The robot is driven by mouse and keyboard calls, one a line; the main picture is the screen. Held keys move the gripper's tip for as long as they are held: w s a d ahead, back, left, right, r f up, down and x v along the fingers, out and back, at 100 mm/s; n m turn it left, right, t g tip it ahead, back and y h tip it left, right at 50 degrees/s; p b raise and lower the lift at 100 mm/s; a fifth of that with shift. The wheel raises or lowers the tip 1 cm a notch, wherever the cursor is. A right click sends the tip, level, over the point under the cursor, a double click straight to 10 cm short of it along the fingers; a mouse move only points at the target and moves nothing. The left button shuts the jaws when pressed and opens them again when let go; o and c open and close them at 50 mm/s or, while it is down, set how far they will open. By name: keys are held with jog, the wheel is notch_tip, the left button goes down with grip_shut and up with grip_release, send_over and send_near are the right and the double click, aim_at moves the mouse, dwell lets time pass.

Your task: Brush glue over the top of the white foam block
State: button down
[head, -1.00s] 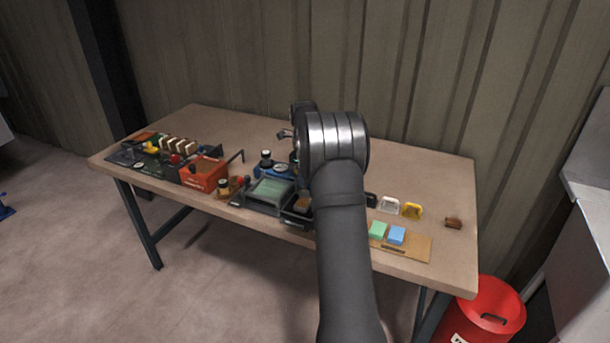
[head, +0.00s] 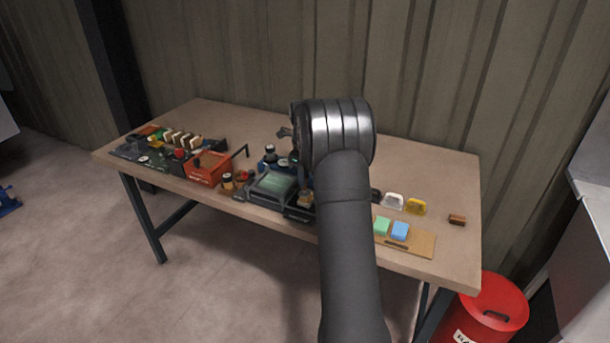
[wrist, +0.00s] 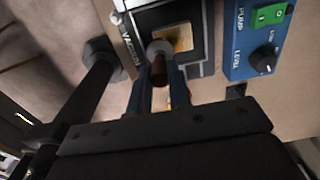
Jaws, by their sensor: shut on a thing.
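My gripper (wrist: 157,92) shows in the wrist view, its two blue-grey fingers shut on a brown handle (wrist: 159,72) with a grey round end, which looks like a brush. It is over or in front of a black-framed tray (wrist: 196,28) with an amber patch (wrist: 182,36) inside, perhaps glue. I cannot tell whether the tool touches it. In the head view my arm hides the gripper. A green block (head: 381,226) and a blue block (head: 400,231) lie on a tan board (head: 424,244) at the right. I cannot make out a white foam block there; my arm covers the board's left part.
A blue pump box (wrist: 255,45) with a green switch and a knob stands right of the tray. White (head: 393,201) and yellow (head: 416,206) items and a brown block (head: 457,219) lie at the right. A red box (head: 209,168) stands at the left. The table's back is mostly clear.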

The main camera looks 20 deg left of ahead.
jog(key=shift+r, duration=3)
jog(key=shift+f, duration=2.7)
jog(key=shift+f, duration=0.3)
jog(key=shift+w, duration=0.75)
jog(key=shift+w, duration=0.1)
jog(key=shift+w, duration=0.65)
